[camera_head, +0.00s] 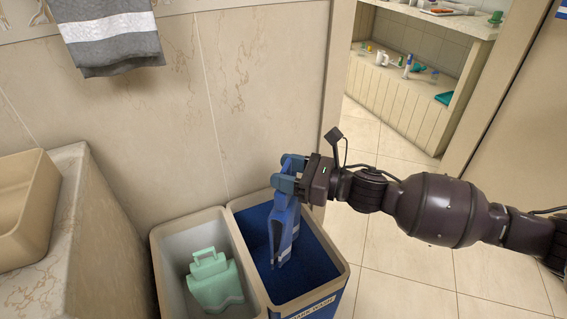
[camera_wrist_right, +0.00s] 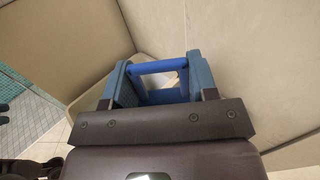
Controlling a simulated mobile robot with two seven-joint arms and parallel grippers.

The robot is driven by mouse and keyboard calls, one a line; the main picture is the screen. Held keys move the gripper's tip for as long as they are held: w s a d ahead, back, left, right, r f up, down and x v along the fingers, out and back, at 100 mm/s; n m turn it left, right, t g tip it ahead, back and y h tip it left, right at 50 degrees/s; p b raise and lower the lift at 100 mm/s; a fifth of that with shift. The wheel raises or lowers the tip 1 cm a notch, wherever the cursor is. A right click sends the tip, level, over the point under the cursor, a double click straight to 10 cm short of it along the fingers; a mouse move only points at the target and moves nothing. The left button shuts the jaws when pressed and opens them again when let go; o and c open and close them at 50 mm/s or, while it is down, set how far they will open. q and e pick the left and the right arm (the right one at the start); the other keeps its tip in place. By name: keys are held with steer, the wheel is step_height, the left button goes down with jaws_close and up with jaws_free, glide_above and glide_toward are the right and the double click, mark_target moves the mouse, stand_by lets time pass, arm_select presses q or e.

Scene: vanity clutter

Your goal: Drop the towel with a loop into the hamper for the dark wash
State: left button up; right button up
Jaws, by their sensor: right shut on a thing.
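The blue towel (camera_head: 283,232) hangs from my right gripper (camera_head: 288,176), which is shut on it. The towel's lower end hangs inside the mouth of the blue-lined hamper (camera_head: 334,249), whose front label ends in "WASH". In the right wrist view, a blue strip of the towel (camera_wrist_right: 160,67) spans between the fingers of my right gripper (camera_wrist_right: 163,82). I cannot tell whether the towel touches the hamper's lining. My left gripper is not in view.
A white-lined hamper (camera_head: 161,247) stands directly left, holding a mint-green item (camera_head: 216,286) with a loop-shaped top. A grey towel (camera_head: 112,42) hangs on the wall above. A stone counter (camera_head: 62,225) with a basin (camera_head: 27,207) is at left. Tiled floor (camera_head: 400,270) is clear at right.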

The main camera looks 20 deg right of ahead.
arm_select(q)
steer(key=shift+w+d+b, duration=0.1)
steer(key=shift+b, duration=0.2)
arm_select(e)
steer(key=shift+f, duration=0.75)
steer(key=shift+r, duration=0.1)
steer(key=o, duration=1.3)
steer(key=shift+s+d, duration=0.4)
steer(key=shift+d, duration=0.05)
arm_select(q)
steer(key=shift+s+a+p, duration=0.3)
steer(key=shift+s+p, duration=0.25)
steer(key=shift+p, duration=0.6)
arm_select(e)
steer(key=shift+v, duration=4.8)
